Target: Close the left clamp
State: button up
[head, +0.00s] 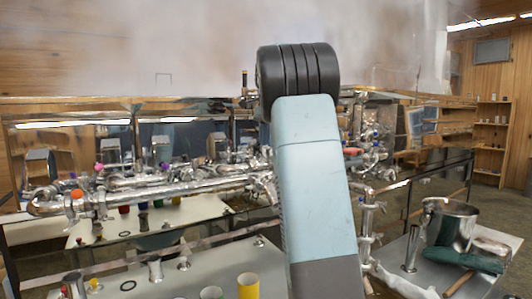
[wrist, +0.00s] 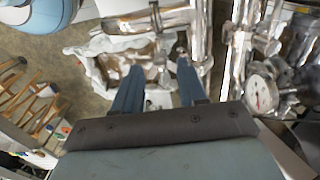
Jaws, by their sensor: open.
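My gripper (wrist: 159,66) is open in the wrist view, its two blue fingers spread and pointing at chrome pipework. A metal pipe fitting (wrist: 158,52) lies just beyond and between the fingertips. I cannot tell whether they touch it. I cannot pick out the left clamp with certainty. In the head view, chrome pipes (head: 180,188) with several clamp-like joints run across the left and middle. A vertical pipe with fittings (head: 367,222) stands right of my arm. My arm hides the gripper in the head view.
A round gauge (wrist: 262,95) and more pipes stand right in the wrist view. A steel pot (head: 447,224) and a green cloth (head: 450,260) lie at the right in the head view. A yellow cup (head: 248,286) stands at the front. Wooden shelves (head: 492,135) stand far right.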

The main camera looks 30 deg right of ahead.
jog(key=shift+f, duration=2.3)
jog(key=shift+c, duration=0.3)
grip_shut()
